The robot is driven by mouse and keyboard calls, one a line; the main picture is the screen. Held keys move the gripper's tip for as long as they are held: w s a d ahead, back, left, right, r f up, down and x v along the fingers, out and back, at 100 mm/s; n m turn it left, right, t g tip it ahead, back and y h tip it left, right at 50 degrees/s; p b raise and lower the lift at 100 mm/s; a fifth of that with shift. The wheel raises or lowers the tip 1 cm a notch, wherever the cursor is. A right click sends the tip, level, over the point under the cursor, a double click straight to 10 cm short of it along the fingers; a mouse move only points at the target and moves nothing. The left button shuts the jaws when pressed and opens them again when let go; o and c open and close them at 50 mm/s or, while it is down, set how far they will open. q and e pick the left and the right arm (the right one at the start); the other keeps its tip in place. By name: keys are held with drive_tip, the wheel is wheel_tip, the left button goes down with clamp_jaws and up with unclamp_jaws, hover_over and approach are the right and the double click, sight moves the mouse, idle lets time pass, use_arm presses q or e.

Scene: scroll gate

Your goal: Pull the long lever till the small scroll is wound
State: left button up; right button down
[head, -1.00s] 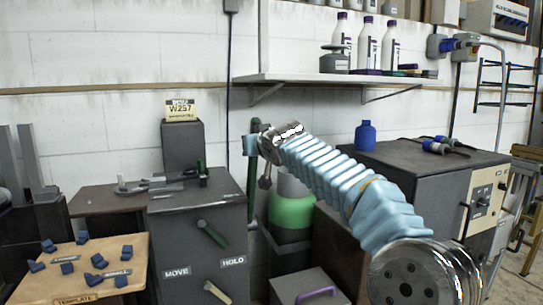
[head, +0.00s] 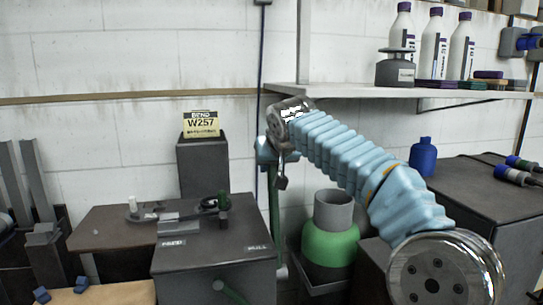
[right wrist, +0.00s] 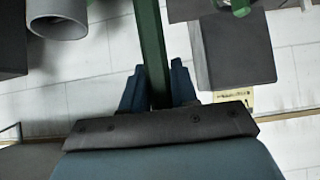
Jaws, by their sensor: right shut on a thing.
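A long green lever (head: 274,215) stands upright beside a grey cabinet (head: 215,268). My right gripper (head: 268,152) is shut on its upper part. In the right wrist view the green bar (right wrist: 152,50) runs between my gripper's two blue fingers (right wrist: 157,85), with one finger on each side. My left gripper is not in view.
A yellow sign (head: 201,124) stands on a grey post (head: 203,168) behind the cabinet. A green-and-grey cylinder (head: 331,245) stands right of the lever, below my arm. A shelf (head: 350,91) with bottles is above. A dark bench (head: 470,185) is at the right.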

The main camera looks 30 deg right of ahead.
drive_tip(key=shift+w+d+f+g, duration=0.1)
drive_tip(key=shift+w+g, duration=0.1)
drive_tip(key=shift+w, duration=0.2)
drive_tip(key=shift+w+d+f+g, duration=0.1)
drive_tip(key=shift+w+g, duration=0.1)
drive_tip(key=shift+w, duration=0.2)
drive_tip(key=c, duration=1)
unclamp_jaws()
drive_tip(key=shift+w+f, duration=0.1)
drive_tip(key=shift+w, duration=0.1)
drive_tip(key=shift+o, duration=0.2)
drive_tip(key=shift+s, duration=0.1)
drive_tip(key=v, duration=1.4)
drive_tip(key=shift+d, duration=0.15)
